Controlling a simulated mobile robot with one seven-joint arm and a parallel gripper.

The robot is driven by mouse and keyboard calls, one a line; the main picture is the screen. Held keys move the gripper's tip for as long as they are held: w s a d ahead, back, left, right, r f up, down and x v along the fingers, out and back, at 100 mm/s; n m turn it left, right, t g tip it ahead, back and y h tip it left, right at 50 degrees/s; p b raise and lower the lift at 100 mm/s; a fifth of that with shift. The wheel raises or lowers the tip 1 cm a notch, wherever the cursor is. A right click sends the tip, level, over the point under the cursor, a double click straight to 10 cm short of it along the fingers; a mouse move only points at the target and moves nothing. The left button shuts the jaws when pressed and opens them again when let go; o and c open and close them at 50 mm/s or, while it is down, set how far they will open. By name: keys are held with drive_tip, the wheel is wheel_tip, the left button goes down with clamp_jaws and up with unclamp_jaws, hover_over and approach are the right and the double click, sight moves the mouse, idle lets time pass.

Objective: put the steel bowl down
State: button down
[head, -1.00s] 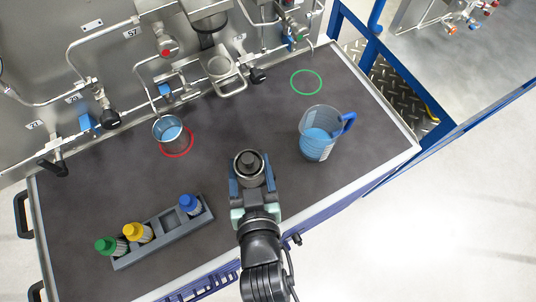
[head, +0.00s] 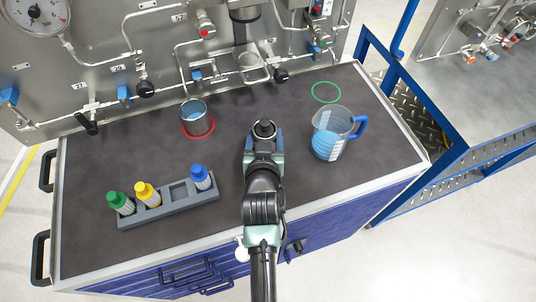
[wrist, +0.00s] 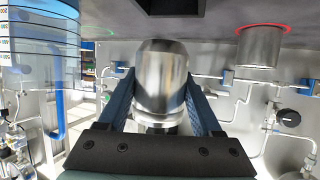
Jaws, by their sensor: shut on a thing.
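My gripper (head: 264,138) is shut on a steel vessel (head: 264,128), between the beaker and the jug in the head view. The vessel also fills the middle of the wrist view (wrist: 162,80), where the blue fingers clasp both its sides. The exact height is unclear.
A metal beaker (head: 194,113) with blue content stands in a red ring (head: 199,136). A jug (head: 331,132) with blue liquid stands right of my gripper. An empty green ring (head: 325,92) lies behind it. A grey rack (head: 180,196) holds green, yellow and blue bottles. Piped panels stand behind.

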drive_tip(key=shift+f, duration=3)
drive_tip(key=shift+f+b, duration=0.25)
drive_tip(key=shift+b, duration=0.05)
drive_tip(key=shift+c, duration=0.3)
unclamp_jaws()
drive_tip(key=shift+r, duration=0.15)
